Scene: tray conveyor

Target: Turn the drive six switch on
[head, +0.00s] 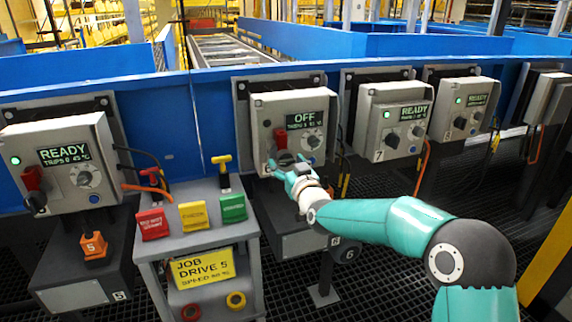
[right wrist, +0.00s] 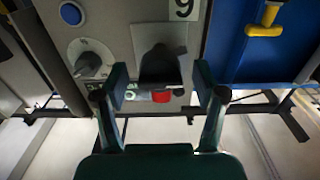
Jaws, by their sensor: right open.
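The drive six box (head: 268,106) is grey, in the middle of the head view, with a display (head: 305,119) reading OFF. Its red switch part (head: 281,138) shows just above my right gripper (head: 289,168), which hides the lower part of the switch. In the right wrist view the box face is upside down, with its 6 label (right wrist: 184,9). The black switch handle (right wrist: 160,64) lies between the open fingers of my right gripper (right wrist: 165,92), with a gap on each side. A red piece (right wrist: 160,97) shows beyond the handle. My left gripper is out of view.
A grey dial (head: 313,141) sits beside the switch. Similar boxes reading READY stand left (head: 20,140) and right (head: 370,100). A grey stand (head: 205,255) with coloured tags and a yellow JOB DRIVE 5 sign (head: 203,268) is close at left. Cables hang between the boxes.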

